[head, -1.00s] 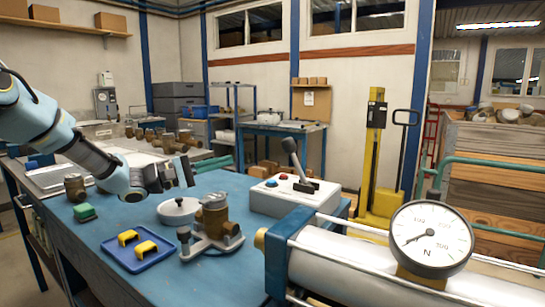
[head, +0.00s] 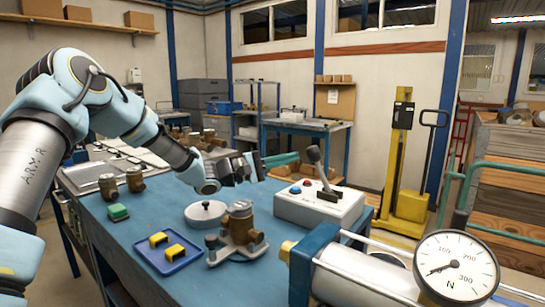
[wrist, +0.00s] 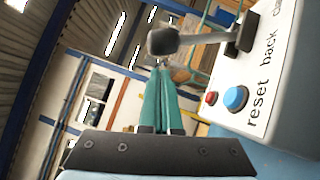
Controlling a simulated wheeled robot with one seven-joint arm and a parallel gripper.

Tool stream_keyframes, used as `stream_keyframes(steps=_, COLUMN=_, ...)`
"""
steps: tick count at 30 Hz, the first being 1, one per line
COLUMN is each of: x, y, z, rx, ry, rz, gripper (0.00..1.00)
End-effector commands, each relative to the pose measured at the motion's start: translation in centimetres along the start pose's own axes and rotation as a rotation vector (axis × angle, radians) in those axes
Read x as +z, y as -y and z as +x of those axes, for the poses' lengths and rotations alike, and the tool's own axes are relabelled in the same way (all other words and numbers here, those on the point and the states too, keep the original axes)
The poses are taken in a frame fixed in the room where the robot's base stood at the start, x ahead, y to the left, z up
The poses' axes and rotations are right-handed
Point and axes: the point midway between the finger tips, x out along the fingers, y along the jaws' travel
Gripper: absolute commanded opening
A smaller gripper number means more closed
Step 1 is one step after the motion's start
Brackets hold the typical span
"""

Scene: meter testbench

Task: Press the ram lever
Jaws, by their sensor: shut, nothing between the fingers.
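The ram lever (head: 321,170) is a grey stick with a dark knob, standing tilted on a white control box (head: 308,207). In the wrist view the lever's knob (wrist: 163,42) appears at the top, close to the fingertips in the picture, and its shaft runs right to the box (wrist: 265,85). My gripper (head: 296,156) is left of the lever in the head view, with its green fingers pointing toward it. In the wrist view my gripper (wrist: 163,72) has its fingers together, with nothing between them. I cannot tell whether the tips touch the knob.
The box has a red button (wrist: 211,98) and a blue button (wrist: 235,98). A brass valve on a fixture (head: 238,232), a round white lid (head: 205,213) and a blue tray (head: 143,260) stand on the blue bench. A pressure gauge (head: 456,267) tops the cylinder at front right.

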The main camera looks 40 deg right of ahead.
Motion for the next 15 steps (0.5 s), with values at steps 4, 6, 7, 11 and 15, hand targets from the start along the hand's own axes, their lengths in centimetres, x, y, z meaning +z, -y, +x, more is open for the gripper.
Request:
stream_keyframes(steps=4, x=1.02, y=-0.09, z=0.98, rx=0.0, ry=0.0, rz=-0.001, gripper=0.0)
stream_keyframes(steps=6, x=1.19, y=-0.04, z=1.16, rx=0.0, ry=0.0, rz=-0.001, gripper=0.0)
stream_keyframes(steps=7, x=1.24, y=-0.02, z=1.21, rx=0.0, ry=-0.001, rz=0.0, gripper=0.0)
stream_keyframes(steps=11, x=1.28, y=0.03, z=1.27, rx=0.0, ry=-0.001, rz=0.0, gripper=0.0)
stream_keyframes(steps=15, x=1.27, y=0.03, z=1.25, rx=0.0, ry=-0.001, rz=0.0, gripper=0.0)
